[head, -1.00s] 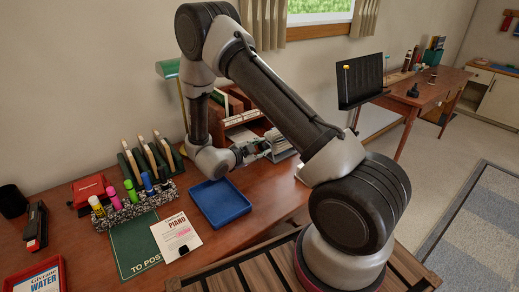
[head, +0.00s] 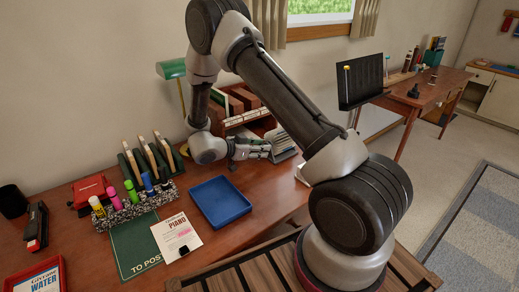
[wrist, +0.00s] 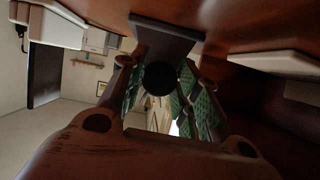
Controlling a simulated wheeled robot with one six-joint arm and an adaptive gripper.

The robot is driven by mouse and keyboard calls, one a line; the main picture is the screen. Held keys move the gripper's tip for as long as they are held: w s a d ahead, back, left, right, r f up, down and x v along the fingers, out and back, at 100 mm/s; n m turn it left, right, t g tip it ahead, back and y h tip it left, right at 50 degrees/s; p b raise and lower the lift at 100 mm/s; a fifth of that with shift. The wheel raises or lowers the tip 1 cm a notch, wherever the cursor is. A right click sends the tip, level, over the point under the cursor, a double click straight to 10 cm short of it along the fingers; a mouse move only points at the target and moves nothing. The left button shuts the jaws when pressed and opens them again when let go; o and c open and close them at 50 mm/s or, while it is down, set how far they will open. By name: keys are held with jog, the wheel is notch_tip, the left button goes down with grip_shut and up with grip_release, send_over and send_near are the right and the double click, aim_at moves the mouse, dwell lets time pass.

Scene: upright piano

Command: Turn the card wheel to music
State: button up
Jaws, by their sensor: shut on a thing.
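The card wheel (head: 284,142) stands on the desk before the wooden letter rack, its pale cards partly hidden behind my gripper. My gripper (head: 267,151) lies low over the desk, pointing right, with its tips at the card wheel. In the wrist view, its green-padded fingers (wrist: 160,98) are closed about a dark round knob (wrist: 160,78), which seems to belong to the card wheel. The cards' lettering is too small to read, so I cannot tell which card shows.
A blue tray (head: 220,202) lies in front of my gripper. A wooden rack (head: 243,106) and a green lamp (head: 171,69) stand behind. Pens in a speckled holder (head: 130,212) and a piano card (head: 176,237) are at left. The desk's front right is clear.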

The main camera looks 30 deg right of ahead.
dwell(0.4)
jog(key=o, duration=1)
jog(key=v, duration=1.2)
